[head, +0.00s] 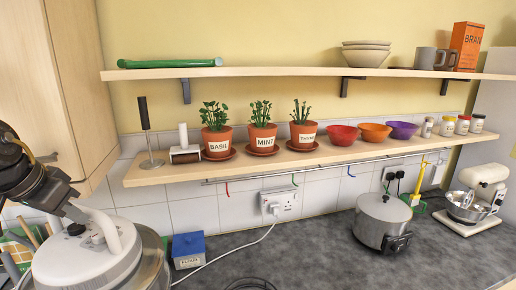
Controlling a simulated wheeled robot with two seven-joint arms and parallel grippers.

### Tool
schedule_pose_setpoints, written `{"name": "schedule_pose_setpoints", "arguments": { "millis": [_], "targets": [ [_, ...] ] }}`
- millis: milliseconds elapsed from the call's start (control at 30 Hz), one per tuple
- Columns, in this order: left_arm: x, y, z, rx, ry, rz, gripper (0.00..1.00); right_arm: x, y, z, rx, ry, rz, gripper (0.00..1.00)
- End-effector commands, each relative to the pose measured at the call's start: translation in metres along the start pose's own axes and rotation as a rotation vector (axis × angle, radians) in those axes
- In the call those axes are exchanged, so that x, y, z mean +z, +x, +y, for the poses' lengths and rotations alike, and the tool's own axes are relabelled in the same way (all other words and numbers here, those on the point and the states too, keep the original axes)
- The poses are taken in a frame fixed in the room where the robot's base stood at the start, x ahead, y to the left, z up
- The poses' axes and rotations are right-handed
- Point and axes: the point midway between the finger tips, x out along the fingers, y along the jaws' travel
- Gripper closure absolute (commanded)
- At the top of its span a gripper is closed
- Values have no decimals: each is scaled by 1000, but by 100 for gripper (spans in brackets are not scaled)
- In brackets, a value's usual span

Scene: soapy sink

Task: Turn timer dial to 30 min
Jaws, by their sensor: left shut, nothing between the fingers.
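A white domed appliance lid (84,265) with an arched white handle sits at the lower left, with a clear or metallic rim around it. A small black knob (76,229), which looks like the timer dial, is on top of the lid; its markings are too small to read. My left gripper (82,218) reaches in from the left edge, pointing down to the right. It is shut and empty, its tips close to the knob and handle; I cannot tell whether they touch. My right gripper is not in view.
A blue flour box (187,250) stands right of the appliance, with a white cable (235,249) beside it. A silver cooker (382,222) and a mixer (478,195) stand farther right. A shelf (160,174) with several pots overhangs the counter. A wooden cupboard (75,80) is upper left.

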Motion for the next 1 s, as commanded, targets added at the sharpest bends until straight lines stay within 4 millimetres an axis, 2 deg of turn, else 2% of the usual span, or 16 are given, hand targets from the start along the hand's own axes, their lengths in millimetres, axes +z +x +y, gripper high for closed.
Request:
{"name": "schedule_pose_setpoints", "arguments": {
  "millis": [333,567,700,800,1000],
  "targets": [
    [7,6,-2,-5,-25,-13,100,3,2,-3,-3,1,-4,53],
    [18,24,-2,-5,-24,-12,100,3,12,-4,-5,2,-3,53],
    [27,40,-2,-4,-24,-11,100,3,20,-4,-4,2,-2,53],
    [33,52,-2,-7,-23,-9,100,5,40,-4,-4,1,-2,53],
    [38,62,-2,-6,-22,-9,100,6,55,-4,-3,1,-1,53]
  ]
}}
